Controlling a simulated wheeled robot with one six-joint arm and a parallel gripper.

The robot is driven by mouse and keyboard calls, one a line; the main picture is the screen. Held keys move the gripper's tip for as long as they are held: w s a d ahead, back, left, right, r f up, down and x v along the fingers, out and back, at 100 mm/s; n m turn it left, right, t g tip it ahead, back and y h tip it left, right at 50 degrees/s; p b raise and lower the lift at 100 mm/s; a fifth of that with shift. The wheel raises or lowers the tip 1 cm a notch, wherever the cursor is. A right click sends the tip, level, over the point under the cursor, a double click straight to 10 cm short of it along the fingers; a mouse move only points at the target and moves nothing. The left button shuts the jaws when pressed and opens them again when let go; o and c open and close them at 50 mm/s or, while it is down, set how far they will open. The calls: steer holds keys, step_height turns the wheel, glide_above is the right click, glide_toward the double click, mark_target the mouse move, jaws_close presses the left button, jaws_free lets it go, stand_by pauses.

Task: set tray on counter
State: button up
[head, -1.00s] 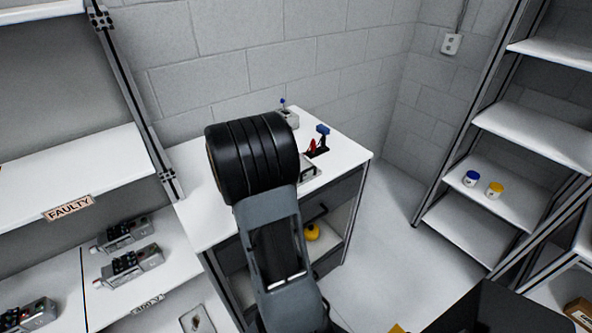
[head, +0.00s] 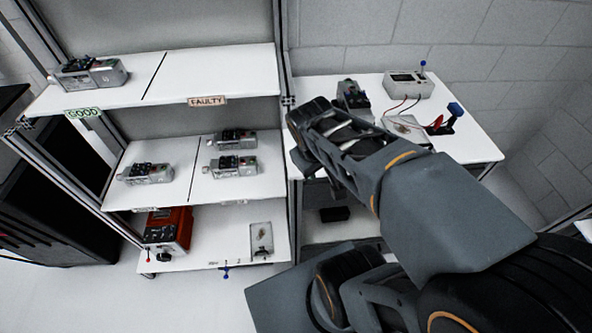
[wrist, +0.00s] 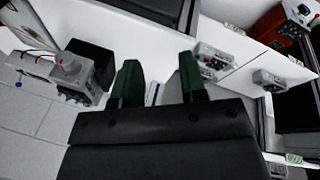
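The white counter (head: 470,145) stands at the right of the shelf rack. A flat pale plate, possibly the tray (head: 405,128), lies on it, partly behind my arm. A similar pale rectangular plate with a small brownish part (head: 261,238) lies on the rack's lowest shelf; I cannot tell which one is the tray. My gripper (head: 298,135) is near the counter's left end, by the rack's upright. In the wrist view its two dark green fingers (wrist: 158,82) are apart, with nothing visible held between them.
A grey device with a black block (head: 352,95), a meter box (head: 408,84) and a blue-topped clamp (head: 446,118) occupy the counter. The rack shelves hold several grey servo units (head: 150,173). A red box (head: 168,230) sits on the lowest shelf. The floor at the left front is clear.

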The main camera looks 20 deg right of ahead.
steer(key=a+r+m+t+y, duration=0.1)
steer(key=a+y, duration=0.1)
steer(key=a, duration=0.4)
steer(key=shift+s+r+m+t+y, duration=0.25)
steer(key=shift+s+m+t+y, duration=0.05)
steer(key=shift+s+m+y, duration=0.15)
steer(key=shift+d, duration=0.15)
